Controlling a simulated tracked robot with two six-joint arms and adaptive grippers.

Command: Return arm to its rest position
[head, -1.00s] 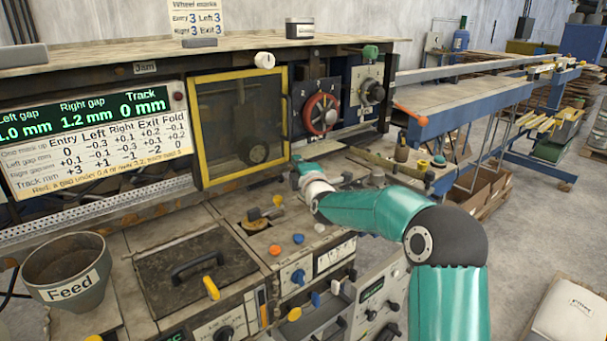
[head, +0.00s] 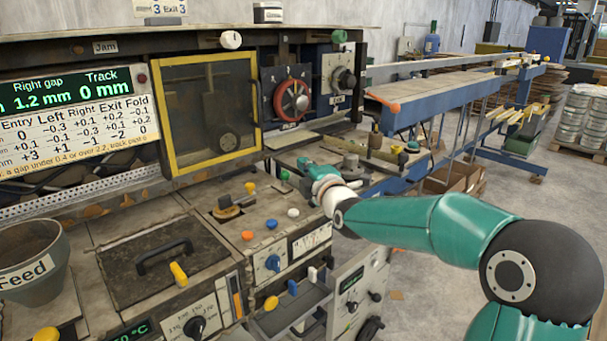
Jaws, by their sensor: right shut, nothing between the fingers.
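My right arm comes in from the lower right, teal with dark grey joints. The fingers are mostly hidden by my own wrist, and I see nothing held. My left gripper is not in view.
The machine panel has a red handwheel (head: 291,99), a yellow-framed window (head: 208,113) and a display (head: 66,92). A Feed hopper (head: 36,262) is at left. Open floor lies at right.

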